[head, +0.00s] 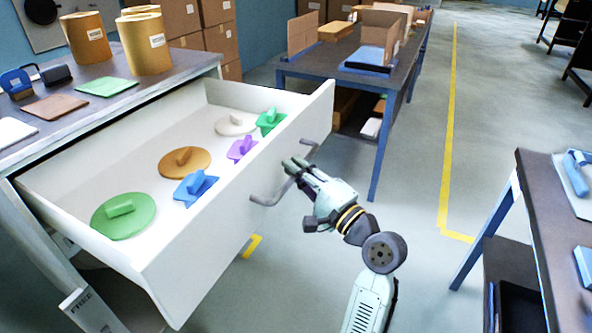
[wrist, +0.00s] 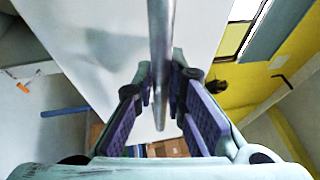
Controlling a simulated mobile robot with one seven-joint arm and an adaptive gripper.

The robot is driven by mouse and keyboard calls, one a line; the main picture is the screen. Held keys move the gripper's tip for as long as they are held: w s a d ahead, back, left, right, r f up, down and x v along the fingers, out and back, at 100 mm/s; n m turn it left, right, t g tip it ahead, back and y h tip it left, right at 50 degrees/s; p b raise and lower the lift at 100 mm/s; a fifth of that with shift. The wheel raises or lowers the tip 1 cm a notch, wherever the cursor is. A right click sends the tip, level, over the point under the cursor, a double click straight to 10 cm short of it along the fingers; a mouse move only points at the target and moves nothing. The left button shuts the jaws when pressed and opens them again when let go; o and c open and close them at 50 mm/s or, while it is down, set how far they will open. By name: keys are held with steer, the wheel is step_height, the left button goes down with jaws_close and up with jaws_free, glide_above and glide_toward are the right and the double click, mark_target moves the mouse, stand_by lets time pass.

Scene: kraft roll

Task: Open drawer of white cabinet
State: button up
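The white drawer (head: 235,215) under the grey-topped counter stands pulled far out, and its inside shows. Its grey bar handle (head: 265,199) runs along the front panel. My gripper (head: 294,167) is at the handle, in front of the panel. In the wrist view, the handle bar (wrist: 161,50) passes between the two fingers of my gripper (wrist: 161,85). The fingers stand apart with a gap on each side of the bar, so the gripper looks open around it. The white drawer front (wrist: 110,45) fills the upper left there. The exact fingertip contact is hard to make out.
Inside the drawer lie several handled lids, among them a green one (head: 123,215) and an orange one (head: 184,162). A blue-legged table (head: 340,72) stands behind, another dark table (head: 545,215) at right. Open floor (head: 410,180) lies between.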

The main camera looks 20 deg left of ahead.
steer(key=o, duration=0.4)
steer(key=shift+d, duration=0.1)
steer(key=v, duration=1.2)
